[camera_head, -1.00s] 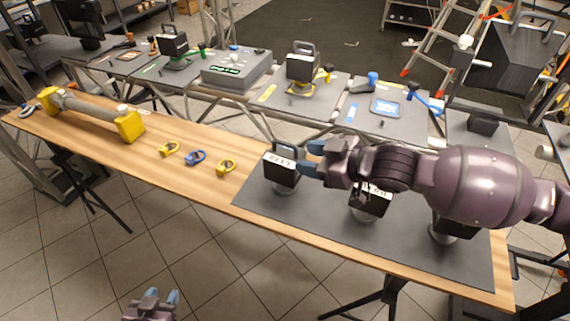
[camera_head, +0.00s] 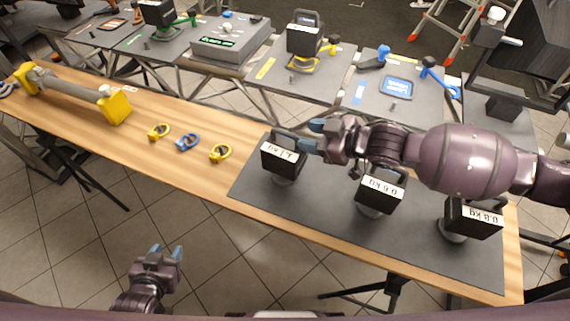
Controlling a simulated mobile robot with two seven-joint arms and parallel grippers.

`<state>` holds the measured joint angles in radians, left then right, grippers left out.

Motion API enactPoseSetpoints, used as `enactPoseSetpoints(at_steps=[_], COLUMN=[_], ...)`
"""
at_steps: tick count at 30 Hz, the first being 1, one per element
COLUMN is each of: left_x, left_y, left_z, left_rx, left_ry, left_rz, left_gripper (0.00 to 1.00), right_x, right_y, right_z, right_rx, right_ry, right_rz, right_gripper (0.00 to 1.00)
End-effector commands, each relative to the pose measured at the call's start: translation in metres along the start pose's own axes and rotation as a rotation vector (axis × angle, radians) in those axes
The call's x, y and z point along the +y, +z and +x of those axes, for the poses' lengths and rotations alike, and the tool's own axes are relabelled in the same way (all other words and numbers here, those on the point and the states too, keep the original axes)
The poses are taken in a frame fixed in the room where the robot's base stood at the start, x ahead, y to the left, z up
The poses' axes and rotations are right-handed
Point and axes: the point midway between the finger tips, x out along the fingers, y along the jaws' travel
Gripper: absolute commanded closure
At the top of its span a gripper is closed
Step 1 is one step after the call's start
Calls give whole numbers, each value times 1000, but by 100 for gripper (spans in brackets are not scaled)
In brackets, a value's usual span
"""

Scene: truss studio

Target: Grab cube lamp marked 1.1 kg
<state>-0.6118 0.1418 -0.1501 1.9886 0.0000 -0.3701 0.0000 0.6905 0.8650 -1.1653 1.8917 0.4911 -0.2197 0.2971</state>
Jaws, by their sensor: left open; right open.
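The cube lamp marked 1.1 kg (camera_head: 281,161) is a black box with a top handle and a white label. It stands on the dark mat (camera_head: 318,212) at the mat's left end. My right gripper (camera_head: 309,135) is open at the lamp's upper right, by its handle; I cannot tell whether the fingers touch it. The lamp marked 0.6 kg (camera_head: 379,190) stands to the right, partly under my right arm. The lamp marked 0.8 kg (camera_head: 472,218) stands at the mat's right end. My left gripper (camera_head: 168,252) is open and empty, low in front of the table.
The wooden table (camera_head: 190,170) also holds yellow (camera_head: 220,153) and blue (camera_head: 187,142) clamps and a grey bar with yellow ends (camera_head: 75,90). Behind it, a row of grey tables carries another lamp (camera_head: 304,38) and a grey box (camera_head: 230,42). The table's front left strip is clear.

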Motion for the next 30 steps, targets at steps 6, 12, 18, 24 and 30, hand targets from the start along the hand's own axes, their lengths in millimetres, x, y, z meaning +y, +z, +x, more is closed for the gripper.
enactPoseSetpoints(at_steps=[6, 12, 18, 24, 30], left_x=[0, 0, 0, 0, 0], left_y=[-4, -7, -8, -7, -6], left_z=[3, 4, 5, 5, 4], left_rx=[9, 15, 18, 18, 16], left_ry=[1, 2, 3, 2, 2], left_rz=[2, 3, 4, 3, 3], left_gripper=[57, 57, 57, 57, 57], right_x=[-1, -2, -1, -2, -1], right_y=[4, 4, 4, 4, 4], right_z=[17, 31, 60, 76, 77], right_rx=[2, 1, 1, 1, 0], right_ry=[-1, -2, -1, -1, -1], right_rz=[0, 0, -1, -1, -1], right_gripper=[55, 55, 55, 55, 55])
